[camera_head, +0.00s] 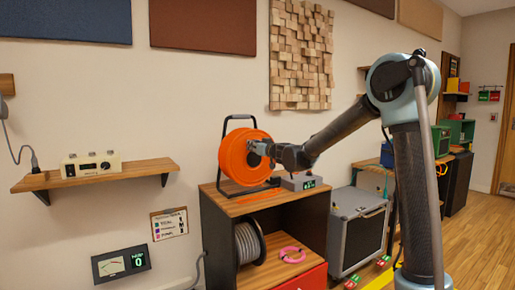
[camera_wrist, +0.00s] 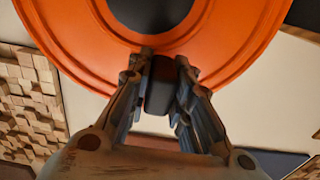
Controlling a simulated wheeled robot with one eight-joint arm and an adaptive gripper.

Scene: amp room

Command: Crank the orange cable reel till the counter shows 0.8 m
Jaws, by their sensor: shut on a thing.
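The orange cable reel (camera_head: 237,160) stands upright in a black frame on top of a wooden-topped cabinet. My gripper (camera_head: 260,147) reaches it from the right, in front of its face. In the wrist view my gripper (camera_wrist: 163,62) is shut on a dark crank handle (camera_wrist: 160,88), with the orange reel face (camera_wrist: 85,45) and its dark hub behind. In the head view the handle is mostly hidden by the gripper. A small grey counter box (camera_head: 300,182) with a green display sits right of the reel; its digits are too small to read.
The cabinet (camera_head: 225,203) holds a grey cable coil (camera_head: 249,242) and a pink ring of cable (camera_head: 292,254). A grey amp (camera_head: 358,235) stands to its right. A wall shelf (camera_head: 100,175) with a cream device is at left.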

